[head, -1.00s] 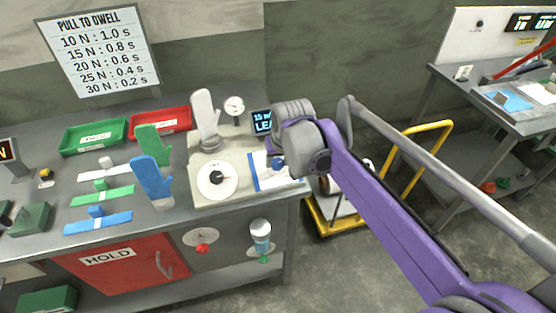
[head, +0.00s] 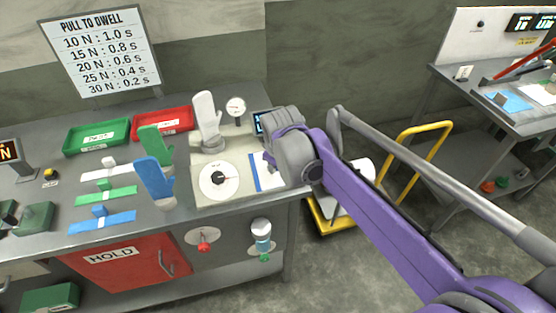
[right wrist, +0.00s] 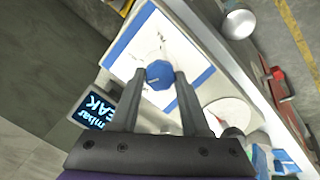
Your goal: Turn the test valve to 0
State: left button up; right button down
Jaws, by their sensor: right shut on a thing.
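A blue faceted knob (right wrist: 160,74) sits on a white panel (right wrist: 192,55) with blue edges in the right wrist view. My right gripper (right wrist: 162,76) has its two fingers on either side of this knob and is shut on it. In the head view my right gripper (head: 279,160) is over the panel (head: 258,172), and its own wrist hides the knob. I cannot read a valve label or numbers on the panel. A lit display reading "mbar" and "EAK" (right wrist: 98,108) stands beside the panel. My left gripper is not in view.
A white glove form (head: 207,115) stands behind the dial. A red knob (head: 203,246) is on the bench front. A yellow-handled cart (head: 412,155) stands right.

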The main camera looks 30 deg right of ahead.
jog(key=n, duration=0.5)
jog(key=shift+a+h, duration=0.1)
jog(key=shift+h, duration=0.2)
jog(key=shift+s+n+t, duration=0.1)
jog(key=shift+n+t, duration=0.2)
jog(key=shift+c, duration=1.9)
grip_release()
jog(key=p+v, duration=0.1)
jog(key=v, duration=0.9)
jog(key=shift+r, duration=0.35)
jog(key=shift+s+a, duration=0.1)
